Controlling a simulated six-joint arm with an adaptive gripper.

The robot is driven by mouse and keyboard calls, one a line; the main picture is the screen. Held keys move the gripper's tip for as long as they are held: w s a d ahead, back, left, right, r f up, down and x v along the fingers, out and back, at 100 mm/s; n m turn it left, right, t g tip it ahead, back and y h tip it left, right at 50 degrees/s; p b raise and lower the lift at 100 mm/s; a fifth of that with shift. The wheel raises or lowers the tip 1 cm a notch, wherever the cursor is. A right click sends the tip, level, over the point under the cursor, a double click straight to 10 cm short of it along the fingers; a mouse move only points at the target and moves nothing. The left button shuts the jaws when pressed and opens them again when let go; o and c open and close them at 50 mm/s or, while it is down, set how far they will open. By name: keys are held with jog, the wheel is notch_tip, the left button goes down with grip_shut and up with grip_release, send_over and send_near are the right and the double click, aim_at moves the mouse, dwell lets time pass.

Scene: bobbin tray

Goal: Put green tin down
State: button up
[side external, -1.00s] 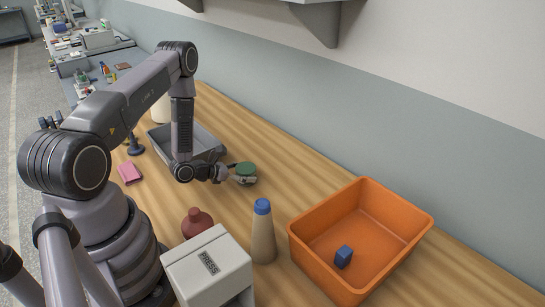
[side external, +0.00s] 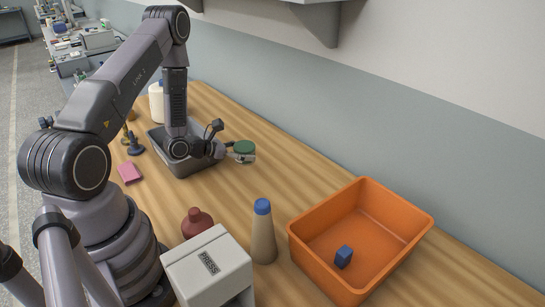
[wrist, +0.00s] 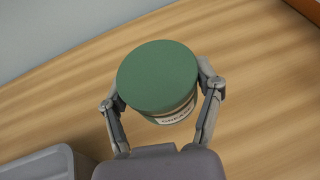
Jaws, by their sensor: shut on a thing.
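The green tin (side external: 244,147) has a green lid and a pale label band, and it is held over the wooden table beside the grey tray. It also shows in the wrist view (wrist: 158,76), upright between both fingers, with part of a label readable. My gripper (side external: 236,155) is shut on the tin, with one finger on each side of it in the wrist view (wrist: 160,95). Whether the tin's base touches the table is hard to tell.
The grey tray (side external: 205,168) lies just left of the tin. An orange bin (side external: 310,257) with a blue block (side external: 343,256) stands at the front right. A blue-capped bottle (side external: 263,235), a red bottle (side external: 197,222) and a white press box (side external: 207,268) stand in front. Table between tin and bin is clear.

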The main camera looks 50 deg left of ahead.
jog(key=w+d+r+m+h, duration=0.2)
jog(key=d, duration=0.2)
jog(key=m+g+h, duration=0.3)
jog(key=m+h, duration=0.1)
send_over(296, 200)
notch_tip(296, 200, down, 4)
jog(key=shift+d+r, duration=0.1)
jog(key=shift+r, duration=0.15)
notch_tip(296, 200, down, 5)
jog(key=shift+f, duration=0.45)
jog(key=shift+f, duration=0.15)
jog(key=o, duration=1.2)
jog(key=shift+o, duration=0.2)
